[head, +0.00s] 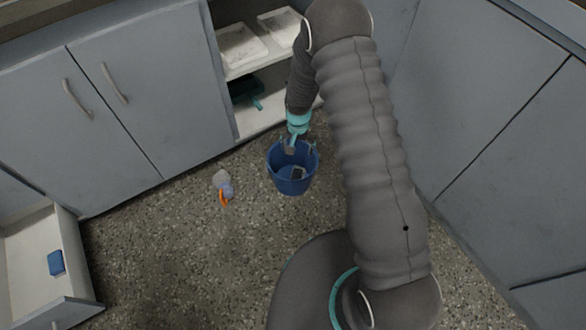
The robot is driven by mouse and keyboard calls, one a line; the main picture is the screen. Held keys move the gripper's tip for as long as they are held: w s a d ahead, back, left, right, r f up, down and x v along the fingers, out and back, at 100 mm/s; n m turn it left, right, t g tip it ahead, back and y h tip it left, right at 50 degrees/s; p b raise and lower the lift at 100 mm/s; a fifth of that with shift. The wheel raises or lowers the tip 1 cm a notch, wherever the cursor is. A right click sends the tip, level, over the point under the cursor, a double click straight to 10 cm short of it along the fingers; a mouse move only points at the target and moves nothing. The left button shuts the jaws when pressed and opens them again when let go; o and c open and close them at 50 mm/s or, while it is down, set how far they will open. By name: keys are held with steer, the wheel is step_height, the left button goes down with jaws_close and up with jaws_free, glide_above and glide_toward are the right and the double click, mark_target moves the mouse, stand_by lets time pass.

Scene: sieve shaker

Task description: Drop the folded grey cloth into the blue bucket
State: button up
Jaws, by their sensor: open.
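The blue bucket (290,186) stands upright on the speckled floor, below and in front of the open shelf. My gripper (291,149) is at the bucket's far rim, pointing down over its mouth, with open jaws. A small grey piece (298,173) shows inside the bucket, below my gripper and apart from it. It looks like the folded grey cloth, but it is too small to be certain. The bucket's wall hides part of its inside.
A pale grey, lilac and orange item (223,187) lies on the floor left of the bucket. An open drawer (72,258) at lower left holds a blue block (56,263). The shelf holds white trays (240,45) and a dark green item (246,92). Cabinets stand on both sides.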

steer(key=shift+r, duration=0.15)
step_height(320, 180, up, 12)
stand_by(0.5)
stand_by(0.4)
